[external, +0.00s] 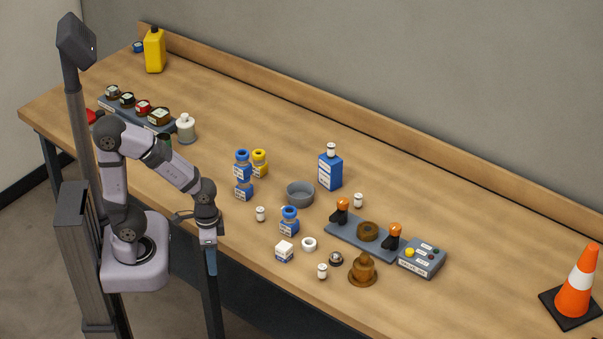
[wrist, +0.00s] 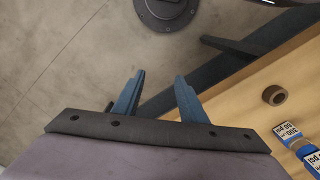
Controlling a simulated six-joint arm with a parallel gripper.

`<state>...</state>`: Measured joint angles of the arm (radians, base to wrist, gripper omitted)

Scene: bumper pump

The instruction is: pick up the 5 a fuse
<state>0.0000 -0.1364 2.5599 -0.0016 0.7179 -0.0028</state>
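Several small white cylinders with dark marks, which look like fuses, stand on the table: one left of centre (external: 260,214), one right of the grey bowl (external: 358,200), and one near the front (external: 322,271). Another white piece (external: 331,149) tops a blue box-shaped bottle. Their labels are too small to read, so I cannot tell which is 5 A. My gripper (external: 211,266) points down at the table's front edge, left of these cylinders and apart from them. In the wrist view my gripper (wrist: 159,80) has its two blue fingers spread, with nothing between them.
A grey bowl (external: 300,194), blue bottle (external: 330,172), blue-capped containers (external: 289,221), white ring (external: 309,244), brown bell-shaped part (external: 362,271) and control box (external: 422,258) crowd the middle. A brown ring (wrist: 275,95) shows in the wrist view. A cone (external: 575,284) stands far right.

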